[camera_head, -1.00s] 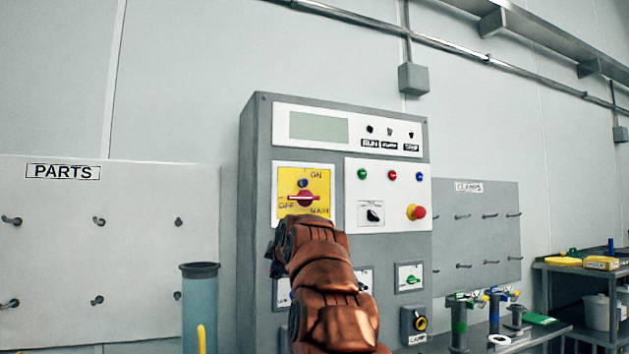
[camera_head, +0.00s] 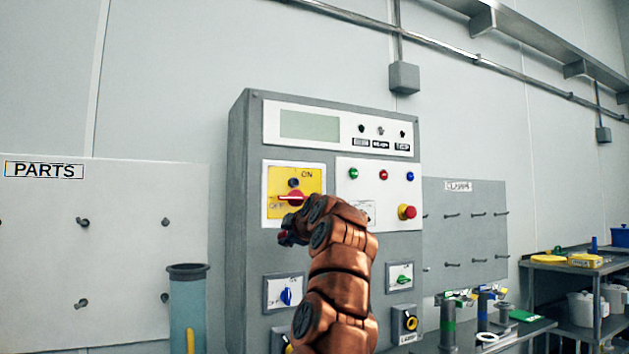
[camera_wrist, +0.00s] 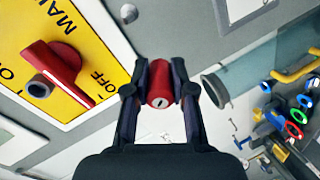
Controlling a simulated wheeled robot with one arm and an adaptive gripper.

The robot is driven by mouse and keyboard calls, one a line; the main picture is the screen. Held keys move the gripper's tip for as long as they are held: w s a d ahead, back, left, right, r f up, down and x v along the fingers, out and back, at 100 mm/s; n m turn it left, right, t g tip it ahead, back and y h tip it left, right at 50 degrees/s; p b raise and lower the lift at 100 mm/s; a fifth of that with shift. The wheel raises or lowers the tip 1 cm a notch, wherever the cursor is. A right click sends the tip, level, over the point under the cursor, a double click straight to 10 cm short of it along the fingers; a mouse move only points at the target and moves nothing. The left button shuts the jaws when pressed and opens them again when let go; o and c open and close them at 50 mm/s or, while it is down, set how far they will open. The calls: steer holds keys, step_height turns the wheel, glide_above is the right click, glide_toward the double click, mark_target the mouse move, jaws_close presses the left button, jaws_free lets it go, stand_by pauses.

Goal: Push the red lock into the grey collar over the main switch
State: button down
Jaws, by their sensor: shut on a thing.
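The red lock (camera_wrist: 160,84), a small cylinder with a key slot in its end face, is held between the two dark fingers of my gripper (camera_wrist: 160,92) in the wrist view. In the head view my gripper (camera_head: 287,237) is just below the yellow main switch plate (camera_head: 314,182), largely hidden behind my arm. The main switch has a red handle (camera_head: 292,198), lying sideways toward OFF. The grey collar (camera_head: 293,183) sits just above the handle, and shows in the wrist view (camera_wrist: 39,89) as a dark-centred ring. The lock is apart from the collar.
The grey control cabinet (camera_head: 240,215) carries lamps, a red emergency button (camera_head: 407,212) and smaller switches. A blue-grey cylinder (camera_head: 188,300) stands at its left. A parts board (camera_head: 40,240) with pegs and a bench (camera_head: 505,334) with clamps flank it.

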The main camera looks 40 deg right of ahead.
steer(key=shift+s+a+r, duration=0.1)
steer(key=shift+a+r, duration=0.15)
steer(key=shift+a, duration=0.2)
steer(key=shift+s+d+r, duration=0.25)
steer(key=shift+r, duration=0.1)
steer(key=shift+s+d+r, duration=0.1)
steer(key=shift+r, duration=0.15)
